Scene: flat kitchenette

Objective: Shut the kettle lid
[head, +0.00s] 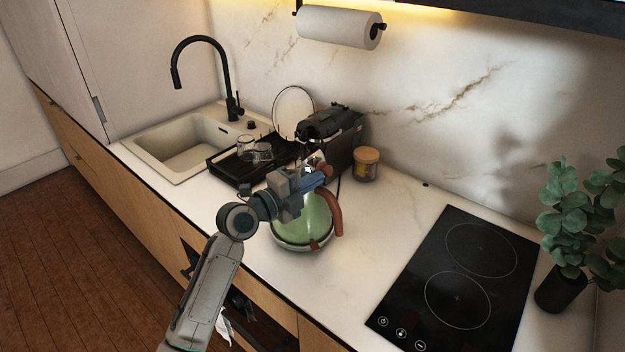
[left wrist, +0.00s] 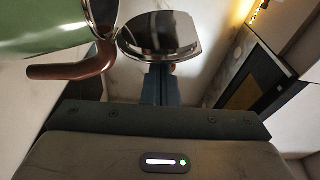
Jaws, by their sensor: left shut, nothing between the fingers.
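The green kettle (head: 300,226) stands on the white counter with its brown handle (head: 336,214) to the right. My left wrist covers its top in the head view. In the left wrist view the green body (left wrist: 45,22) and brown handle (left wrist: 75,68) show at upper left. The dark, steel-rimmed lid (left wrist: 160,32) stands open there, raised off the kettle's mouth. My left gripper (head: 322,172) is above the kettle, shut and empty. In the left wrist view its fingers (left wrist: 160,85) point at the lid; I cannot tell whether they touch it. My right gripper is not in view.
A dark appliance (head: 346,152) and a jar with a wooden lid (head: 366,164) stand behind the kettle. A dish rack (head: 228,166) with glasses and a plate is behind left, beside the sink (head: 170,160). The hob (head: 450,290) is right; the counter between is clear.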

